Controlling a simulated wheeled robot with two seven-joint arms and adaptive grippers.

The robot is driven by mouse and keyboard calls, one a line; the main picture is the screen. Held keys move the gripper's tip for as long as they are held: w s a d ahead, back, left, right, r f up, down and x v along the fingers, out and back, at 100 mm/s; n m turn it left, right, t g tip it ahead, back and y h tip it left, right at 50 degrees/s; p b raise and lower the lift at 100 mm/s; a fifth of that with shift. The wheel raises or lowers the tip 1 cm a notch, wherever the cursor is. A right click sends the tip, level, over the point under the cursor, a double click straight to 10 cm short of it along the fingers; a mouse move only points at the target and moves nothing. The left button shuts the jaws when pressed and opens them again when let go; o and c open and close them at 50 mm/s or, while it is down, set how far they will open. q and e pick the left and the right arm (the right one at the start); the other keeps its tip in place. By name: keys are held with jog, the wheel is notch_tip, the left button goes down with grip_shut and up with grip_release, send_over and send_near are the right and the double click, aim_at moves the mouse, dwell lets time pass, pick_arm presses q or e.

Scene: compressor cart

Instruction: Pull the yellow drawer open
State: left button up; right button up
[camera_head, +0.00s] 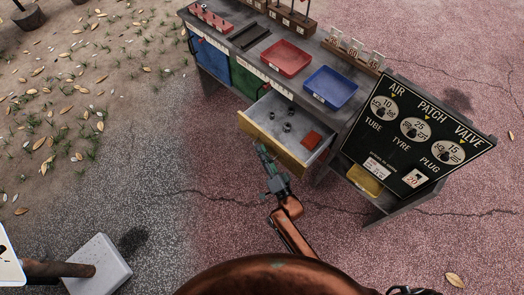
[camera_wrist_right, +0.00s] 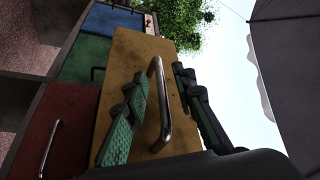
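The yellow drawer (camera_head: 272,139) is pulled well out of the grey cart, its inside showing. A red box (camera_head: 312,141) and several small dark round parts (camera_head: 287,126) lie in it. In the wrist view its yellow front (camera_wrist_right: 150,52) carries a curved metal handle (camera_wrist_right: 164,105). My right gripper (camera_head: 265,156) is at the drawer front. In the wrist view its green fingers (camera_wrist_right: 160,78) stand apart on either side of the handle, with gaps visible, so it looks open around it. My left gripper is not in view.
The green drawer (camera_head: 248,79) and blue drawer (camera_head: 209,58) beside it are closed. Red tray (camera_head: 286,58) and blue tray (camera_head: 330,87) sit on the cart top. A black price board (camera_head: 415,140) leans at the right. Ground in front is mostly clear; a pale block (camera_head: 98,268) stands lower left.

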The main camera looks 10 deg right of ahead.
jog(key=shift+s, duration=0.1)
jog(key=v, duration=1.1)
jog(key=shift+s+f, duration=0.15)
jog(key=shift+s, duration=0.2)
jog(key=shift+d, duration=0.15)
